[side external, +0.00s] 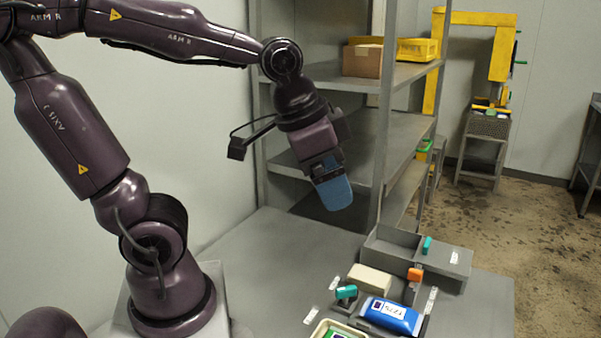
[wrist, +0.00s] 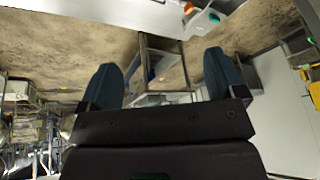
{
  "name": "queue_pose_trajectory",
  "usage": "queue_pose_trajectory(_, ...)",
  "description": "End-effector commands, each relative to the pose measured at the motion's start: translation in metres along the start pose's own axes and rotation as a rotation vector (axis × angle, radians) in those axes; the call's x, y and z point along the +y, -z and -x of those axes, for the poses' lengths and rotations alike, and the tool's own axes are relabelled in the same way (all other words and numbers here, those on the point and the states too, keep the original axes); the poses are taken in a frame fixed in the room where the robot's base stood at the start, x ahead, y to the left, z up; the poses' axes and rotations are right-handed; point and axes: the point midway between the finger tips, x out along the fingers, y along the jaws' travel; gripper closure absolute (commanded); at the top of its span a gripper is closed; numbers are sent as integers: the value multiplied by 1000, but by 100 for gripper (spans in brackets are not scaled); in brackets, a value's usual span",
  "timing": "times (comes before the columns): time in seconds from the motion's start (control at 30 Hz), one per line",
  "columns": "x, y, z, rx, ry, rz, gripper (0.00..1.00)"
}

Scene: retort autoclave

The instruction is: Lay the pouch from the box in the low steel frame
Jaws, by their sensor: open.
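My gripper (side external: 333,190), with blue finger pads, hangs high above the grey bench, well away from everything on it. In the wrist view its two fingers (wrist: 162,76) stand wide apart with nothing between them. A cream box (side external: 318,329) at the bottom edge of the side view holds a green pouch (side external: 338,334); both are cut off by the picture edge. A blue pouch (side external: 392,315) with a white label lies right of it, on or in a low grey frame (side external: 425,312). I cannot tell how it sits there.
A grey open bin (side external: 392,246) stands behind, with a teal piece (side external: 427,244) at its right. A cream block (side external: 370,280), an orange piece (side external: 415,274) and a dark-and-teal piece (side external: 346,293) stand near the blue pouch. A shelf rack (side external: 386,130) rises behind my gripper. The bench's left part is clear.

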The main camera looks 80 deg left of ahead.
Motion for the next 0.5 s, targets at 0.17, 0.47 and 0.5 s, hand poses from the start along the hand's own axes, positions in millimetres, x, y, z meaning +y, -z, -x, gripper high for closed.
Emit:
queue_pose_trajectory(0.17,6,-27,21,75,-3,112,11)
queue_pose_trajectory(0.47,7,-34,24,91,-6,147,11)
queue_pose_trajectory(0.5,7,-34,24,91,-6,146,11)
